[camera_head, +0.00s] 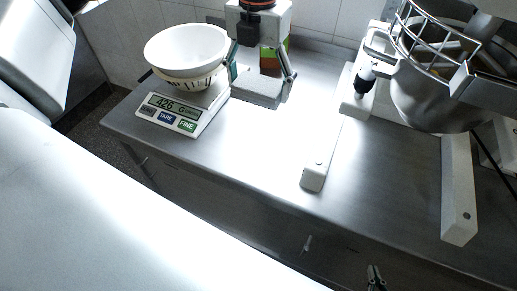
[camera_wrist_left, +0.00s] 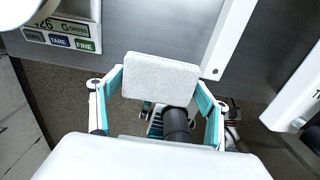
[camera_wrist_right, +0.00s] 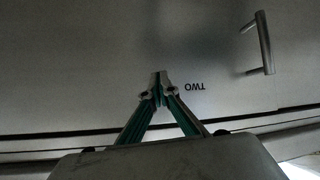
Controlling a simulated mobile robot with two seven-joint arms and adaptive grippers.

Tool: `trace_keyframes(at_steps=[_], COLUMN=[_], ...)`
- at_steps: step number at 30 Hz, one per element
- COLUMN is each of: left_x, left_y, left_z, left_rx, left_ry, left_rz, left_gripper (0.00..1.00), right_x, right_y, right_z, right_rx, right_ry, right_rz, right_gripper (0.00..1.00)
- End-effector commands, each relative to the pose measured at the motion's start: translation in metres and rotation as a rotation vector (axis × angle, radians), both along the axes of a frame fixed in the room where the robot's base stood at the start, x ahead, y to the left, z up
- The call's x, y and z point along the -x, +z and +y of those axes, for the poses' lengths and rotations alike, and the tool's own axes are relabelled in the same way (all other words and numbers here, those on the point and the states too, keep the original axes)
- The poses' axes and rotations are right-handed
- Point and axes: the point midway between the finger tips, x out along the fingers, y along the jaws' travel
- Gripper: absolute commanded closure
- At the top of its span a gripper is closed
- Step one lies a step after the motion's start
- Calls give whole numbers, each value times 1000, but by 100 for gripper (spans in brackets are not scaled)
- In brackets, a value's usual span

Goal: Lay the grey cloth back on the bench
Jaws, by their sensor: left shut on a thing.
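The grey cloth (camera_head: 258,88) is a pale, flat, folded-looking pad over the steel bench (camera_head: 235,150). My left gripper (camera_head: 262,82) is shut on it, with one finger at each side edge. In the left wrist view the cloth (camera_wrist_left: 160,78) spans between both teal fingers, level and flat. I cannot tell whether its underside touches the bench. My right gripper (camera_head: 376,277) is low in front of the bench. In the right wrist view its fingertips (camera_wrist_right: 158,84) meet, with nothing visible between them, before a cabinet front marked "TWO".
A scale (camera_head: 172,114) with a white bowl (camera_head: 186,46) stands left of the cloth. A large mixer with a steel bowl (camera_head: 425,100) and white feet (camera_head: 317,170) stands to the right. An orange and green object (camera_head: 275,55) is partly hidden behind my left gripper. Bare bench lies in front.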

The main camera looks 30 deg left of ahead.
Motion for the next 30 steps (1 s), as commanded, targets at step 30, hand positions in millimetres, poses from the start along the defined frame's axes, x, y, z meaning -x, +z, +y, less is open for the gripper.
trace_keyframes(at_steps=[30], left_x=[0], left_y=[-158], left_z=[0], left_rx=[0], left_ry=[-3], left_rz=[1], left_gripper=[44], right_x=[4], right_y=[-13], right_z=[-1], right_rx=[3], right_ry=[0], right_rz=[13], right_gripper=[100])
